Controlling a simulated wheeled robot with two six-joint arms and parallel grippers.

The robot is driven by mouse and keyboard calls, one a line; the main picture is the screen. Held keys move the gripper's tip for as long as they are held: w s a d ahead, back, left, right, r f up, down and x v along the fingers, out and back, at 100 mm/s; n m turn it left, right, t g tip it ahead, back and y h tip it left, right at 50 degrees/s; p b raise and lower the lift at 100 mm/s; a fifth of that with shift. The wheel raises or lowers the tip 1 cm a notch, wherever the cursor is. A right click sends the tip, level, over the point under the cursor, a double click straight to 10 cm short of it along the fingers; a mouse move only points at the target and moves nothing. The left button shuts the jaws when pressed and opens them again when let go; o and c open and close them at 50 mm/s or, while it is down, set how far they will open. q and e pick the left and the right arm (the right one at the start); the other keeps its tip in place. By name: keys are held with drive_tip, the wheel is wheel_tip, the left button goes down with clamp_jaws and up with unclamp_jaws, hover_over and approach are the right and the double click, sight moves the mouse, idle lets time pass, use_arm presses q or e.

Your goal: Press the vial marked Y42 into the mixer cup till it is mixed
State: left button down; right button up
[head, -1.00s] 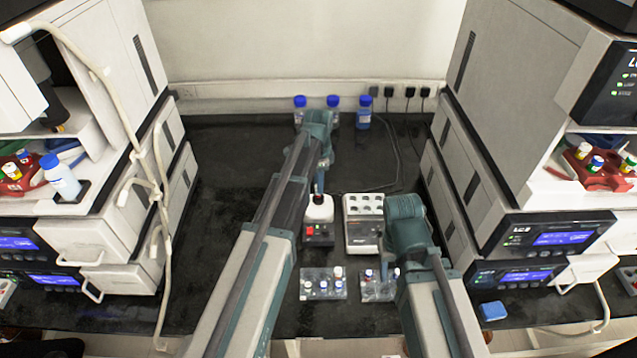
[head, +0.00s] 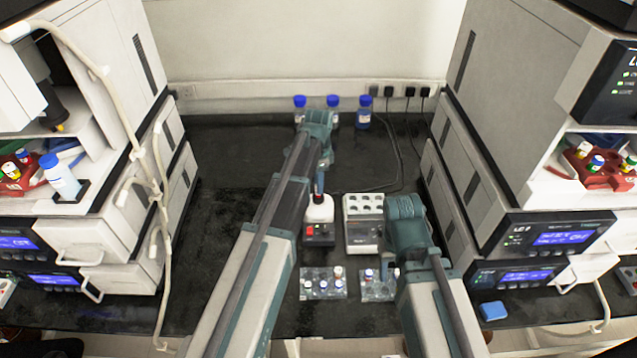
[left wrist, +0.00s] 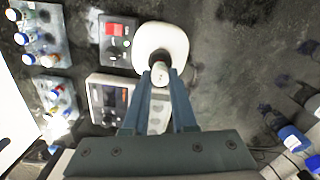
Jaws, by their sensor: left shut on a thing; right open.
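The cup also shows in the left wrist view (left wrist: 153,38). My left gripper (head: 320,186) points down at the cup. In the left wrist view its two fingers (left wrist: 162,78) are shut on a small vial (left wrist: 161,73) with a pale cap, at the cup's dark centre. The vial's lower part is hidden, and I cannot read its mark. My right gripper (head: 388,268) is open beside the right vial rack, its fingers mostly hidden.
Two clear racks (head: 322,293) and (head: 375,292) hold several small capped vials in front. A white block with round wells (head: 363,232) stands right of the mixer. Blue-capped bottles (head: 363,113) stand at the back. Instrument stacks flank the black bench on both sides.

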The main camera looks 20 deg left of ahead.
use_arm(q)
drive_tip(key=shift+f+b, duration=1.2)
idle(1.4)
drive_tip(key=shift+r, duration=0.1)
idle(2.8)
wheel_tip(320, 180, up, 6)
drive_tip(key=p, duration=0.6)
idle(0.5)
